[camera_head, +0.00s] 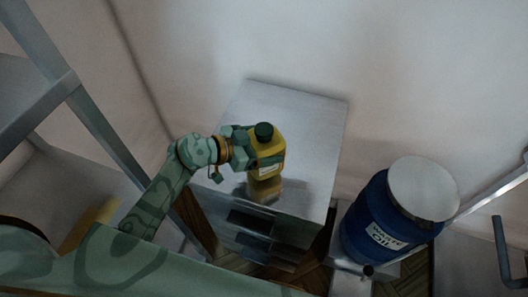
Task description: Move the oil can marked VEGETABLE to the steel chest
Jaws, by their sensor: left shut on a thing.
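A yellow oil can (267,150) with a dark green cap is at the steel chest, above or on its top. Its pale label is too small to read, so I cannot confirm the VEGETABLE mark. My left gripper (243,150) is shut on the can from its left side and holds it upright. The steel chest (305,125) has a shiny bare top and dark drawer fronts, and it stands against the wall. The can's reflection shows right below it; I cannot tell whether its base touches the top. My right gripper is not in view.
A metal rack frame (95,120) rises at the left. The chest top behind and right of the can is clear.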

